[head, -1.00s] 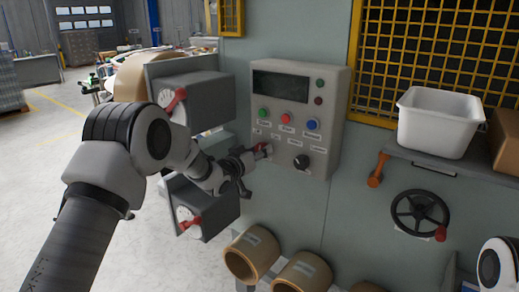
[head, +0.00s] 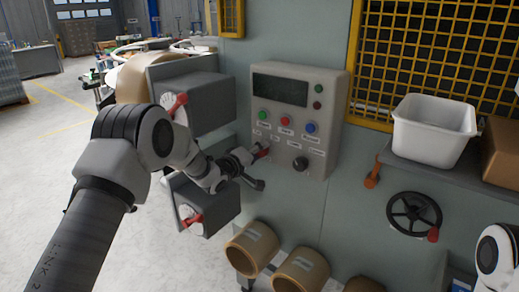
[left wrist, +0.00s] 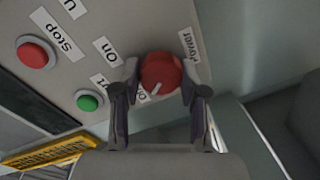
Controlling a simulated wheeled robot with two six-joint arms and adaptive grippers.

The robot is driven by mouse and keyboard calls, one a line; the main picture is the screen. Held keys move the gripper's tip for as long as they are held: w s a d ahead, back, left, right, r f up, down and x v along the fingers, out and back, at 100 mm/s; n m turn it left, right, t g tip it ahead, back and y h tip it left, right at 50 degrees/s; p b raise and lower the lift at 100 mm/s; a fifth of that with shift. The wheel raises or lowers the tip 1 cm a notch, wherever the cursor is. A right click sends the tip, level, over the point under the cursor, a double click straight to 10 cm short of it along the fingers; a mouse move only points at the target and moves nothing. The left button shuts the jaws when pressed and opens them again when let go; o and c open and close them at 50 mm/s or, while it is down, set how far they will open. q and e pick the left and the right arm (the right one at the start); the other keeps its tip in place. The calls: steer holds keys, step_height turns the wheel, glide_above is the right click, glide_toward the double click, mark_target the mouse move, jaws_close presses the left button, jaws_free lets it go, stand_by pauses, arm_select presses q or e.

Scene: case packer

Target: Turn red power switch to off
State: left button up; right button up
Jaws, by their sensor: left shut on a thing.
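The red power switch (left wrist: 160,72) is a round knob with a white pointer line, on the grey control panel (head: 327,97). My left gripper (left wrist: 160,85) is shut on it, one finger on each side. The pointer line slants down and left in the left wrist view, towards a small label (left wrist: 142,96) partly hidden by a finger. The "Power" label (left wrist: 188,45) and the "On" label (left wrist: 107,50) also show. In the head view my left gripper (head: 256,156) mostly covers the switch at the panel's lower left. My right gripper is out of view.
Green (head: 262,115), red (head: 286,121) and blue (head: 310,127) buttons sit above the switch, a black knob (head: 300,164) to its right. Two grey boxes with red handles (head: 174,104) (head: 193,221) stand left. A handwheel (head: 414,216) and white bin (head: 434,129) are right.

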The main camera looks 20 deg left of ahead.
arm_select(q)
steer(key=shift+a+r+n, duration=0.1)
steer(key=shift+r+n, duration=0.1)
steer(key=shift+n, duration=0.2)
steer(key=o, duration=1.1)
steer(key=shift+o, duration=0.2)
steer(key=shift+a+f, duration=0.1)
steer(key=shift+a, duration=0.05)
steer(key=f+v, duration=0.1)
steer(key=v, duration=1.1)
steer(key=shift+r, duration=0.4)
